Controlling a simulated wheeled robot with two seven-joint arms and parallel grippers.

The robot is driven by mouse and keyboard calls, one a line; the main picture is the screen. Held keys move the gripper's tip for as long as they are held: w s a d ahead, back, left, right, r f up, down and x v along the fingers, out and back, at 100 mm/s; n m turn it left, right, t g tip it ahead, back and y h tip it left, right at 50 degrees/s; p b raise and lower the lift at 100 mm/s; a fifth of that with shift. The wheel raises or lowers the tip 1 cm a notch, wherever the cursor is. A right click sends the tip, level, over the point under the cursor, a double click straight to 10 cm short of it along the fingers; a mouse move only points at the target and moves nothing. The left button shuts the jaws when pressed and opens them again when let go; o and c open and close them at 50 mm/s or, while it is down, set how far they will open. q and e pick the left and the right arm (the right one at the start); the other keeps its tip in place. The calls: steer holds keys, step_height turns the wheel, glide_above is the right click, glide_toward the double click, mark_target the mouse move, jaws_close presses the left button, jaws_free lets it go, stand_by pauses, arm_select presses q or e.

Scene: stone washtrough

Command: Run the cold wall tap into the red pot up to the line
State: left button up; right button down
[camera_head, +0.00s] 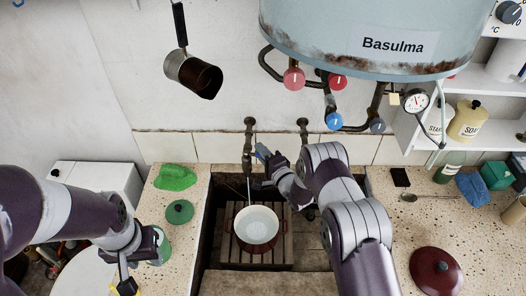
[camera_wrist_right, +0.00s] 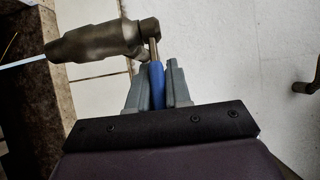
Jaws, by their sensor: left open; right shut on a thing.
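The red pot (camera_head: 256,247) stands upright on a wooden slatted rack in the trough, with a pale inside; I cannot make out a line or the water level. The cold wall tap (camera_head: 248,150) is on the wall above it, and its spout (camera_wrist_right: 95,45) shows in the right wrist view. A thin pale stream (camera_head: 248,188) runs from the tap down to the pot. My right gripper (camera_head: 266,157) is shut on the tap's blue lever (camera_wrist_right: 157,85), between its fingers. My left gripper (camera_head: 142,268) is open at the lower left, away from the pot.
A second wall tap (camera_head: 303,130) is to the right. The boiler (camera_head: 370,35) hangs above with several valves. A green cloth (camera_head: 175,177) and green lid (camera_head: 180,211) lie on the left counter. A dark red lid (camera_head: 436,270) lies on the right counter. A ladle-like pot (camera_head: 193,74) hangs on the wall.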

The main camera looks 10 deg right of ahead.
steer(key=c, duration=1.1)
jaws_free()
steer(key=shift+c, duration=0.2)
steer(key=b+v, duration=0.4)
steer(key=v, duration=0.8)
steer(key=shift+s, duration=0.3)
steer(key=shift+d, duration=0.15)
